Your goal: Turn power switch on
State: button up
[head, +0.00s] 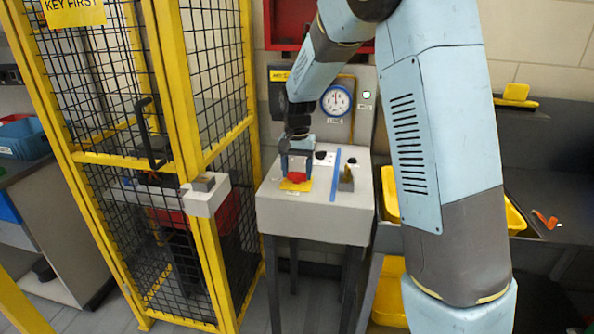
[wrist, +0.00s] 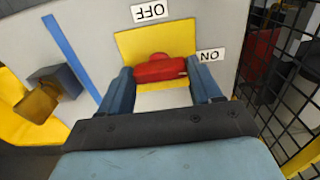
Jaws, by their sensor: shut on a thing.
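The power switch has a red handle (wrist: 160,69) on a yellow plate (wrist: 128,44). In the wrist view the handle lies crosswise between my two blue fingers, its right end near the ON label (wrist: 210,55). The OFF label (wrist: 149,11) is above the plate and reads upside down. My gripper (head: 297,165) points down over the grey pedestal top and is shut on the red handle. In the head view the red handle (head: 297,177) shows just below the fingers, with the yellow plate (head: 294,186) under it. My fingers hide the handle's ends partly.
On the pedestal (head: 315,213), a blue strip (head: 336,176) separates the switch from a dark block with a brass-coloured part (head: 347,179). A yellow-framed mesh cage (head: 190,120) stands close on the left. A round gauge (head: 336,101) hangs behind. Yellow bins are at right.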

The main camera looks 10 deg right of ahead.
jog(key=shift+w+r, duration=0.1)
dwell(0.4)
jog(key=o, duration=1.1)
jog(key=shift+c, duration=0.2)
notch_tip(320, 180, up, 14)
jog(key=shift+f, duration=0.2)
